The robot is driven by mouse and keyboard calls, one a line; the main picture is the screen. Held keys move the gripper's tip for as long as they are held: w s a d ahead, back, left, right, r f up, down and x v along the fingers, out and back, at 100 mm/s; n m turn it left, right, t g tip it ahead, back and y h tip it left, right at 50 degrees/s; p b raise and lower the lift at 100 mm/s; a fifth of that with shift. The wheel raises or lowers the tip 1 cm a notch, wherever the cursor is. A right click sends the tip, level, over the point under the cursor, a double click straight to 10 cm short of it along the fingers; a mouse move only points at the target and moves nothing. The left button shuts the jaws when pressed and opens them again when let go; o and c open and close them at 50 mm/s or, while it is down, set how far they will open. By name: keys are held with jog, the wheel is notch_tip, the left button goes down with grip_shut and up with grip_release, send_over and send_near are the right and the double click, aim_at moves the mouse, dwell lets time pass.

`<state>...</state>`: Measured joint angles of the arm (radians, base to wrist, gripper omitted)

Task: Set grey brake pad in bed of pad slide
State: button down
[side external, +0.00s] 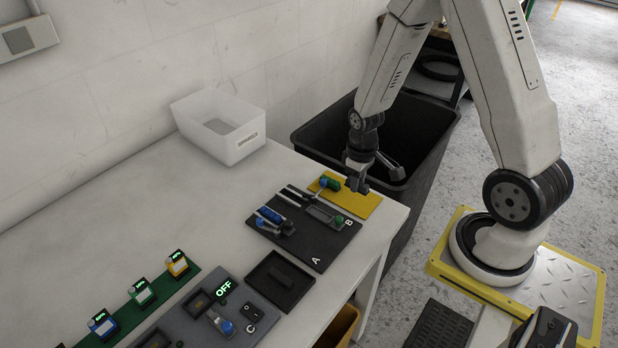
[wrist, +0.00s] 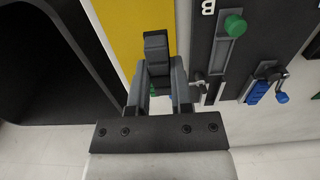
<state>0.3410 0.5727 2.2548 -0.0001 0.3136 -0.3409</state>
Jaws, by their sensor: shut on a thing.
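My gripper (side external: 357,185) is shut on a dark grey block, seen between the fingers in the wrist view (wrist: 156,50); I take it for the grey brake pad. It is over or near the yellow mat's right part. The black board (side external: 318,248) carries two slides marked A and B. Slide B (side external: 321,214) has a green knob (side external: 339,222) and its bed looks empty; the knob also shows in the wrist view (wrist: 235,25). Slide A holds a blue piece (side external: 270,215).
The yellow mat (side external: 367,205) bears a green and blue piece (side external: 330,183) close to my gripper. A black tray (side external: 280,281) and a grey panel reading OFF (side external: 250,311) stand nearby. A white bin (side external: 245,150) is at the back. A large black bin (side external: 425,170) stands past the table edge.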

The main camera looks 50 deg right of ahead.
jog(key=shift+r, duration=0.25)
dwell(0.3)
